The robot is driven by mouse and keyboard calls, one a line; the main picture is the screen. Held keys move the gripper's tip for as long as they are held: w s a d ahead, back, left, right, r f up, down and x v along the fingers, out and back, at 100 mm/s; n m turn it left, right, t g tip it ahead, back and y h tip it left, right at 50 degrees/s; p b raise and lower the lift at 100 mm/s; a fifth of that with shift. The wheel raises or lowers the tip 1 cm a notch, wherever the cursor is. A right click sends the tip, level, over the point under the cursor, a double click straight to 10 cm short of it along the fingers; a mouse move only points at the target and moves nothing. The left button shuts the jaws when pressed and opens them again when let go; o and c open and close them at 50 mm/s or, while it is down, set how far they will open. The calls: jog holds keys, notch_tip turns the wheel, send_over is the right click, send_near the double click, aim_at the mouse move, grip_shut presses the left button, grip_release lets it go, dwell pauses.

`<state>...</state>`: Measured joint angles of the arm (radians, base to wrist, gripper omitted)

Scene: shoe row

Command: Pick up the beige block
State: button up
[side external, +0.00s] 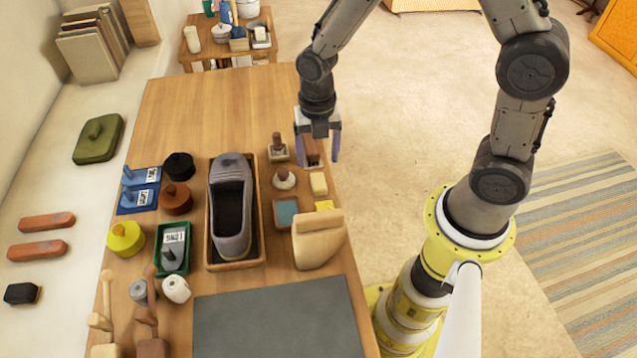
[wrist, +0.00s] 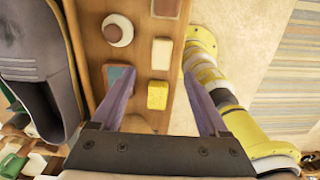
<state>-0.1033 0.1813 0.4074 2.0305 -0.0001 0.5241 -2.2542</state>
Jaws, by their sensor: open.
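The beige block (side external: 318,183) is a small pale block lying on the wooden table near its right edge. In the wrist view the beige block (wrist: 161,54) lies just beyond the fingertips, roughly centred between them. My gripper (side external: 317,160) is open and empty, with purple fingers pointing down. In the side view it overlaps a reddish-brown block (side external: 312,148) behind the beige one. In the wrist view my gripper (wrist: 160,74) shows one finger on each side. Its exact height above the table is hard to tell.
A yellow block (wrist: 157,95) lies close to the beige one. A teal-topped pad (side external: 286,212) and round-knobbed stamps (side external: 284,178) stand to the left. A shoe in a wooden tray (side external: 209,240) is further left. A tan wooden piece (side external: 318,240) stands nearer the camera.

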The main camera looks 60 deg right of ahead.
aim_at(318, 180)
jog(key=f, duration=0.8)
jog(key=shift+d, duration=0.2)
jog(key=shift+c, duration=0.3)
grip_shut()
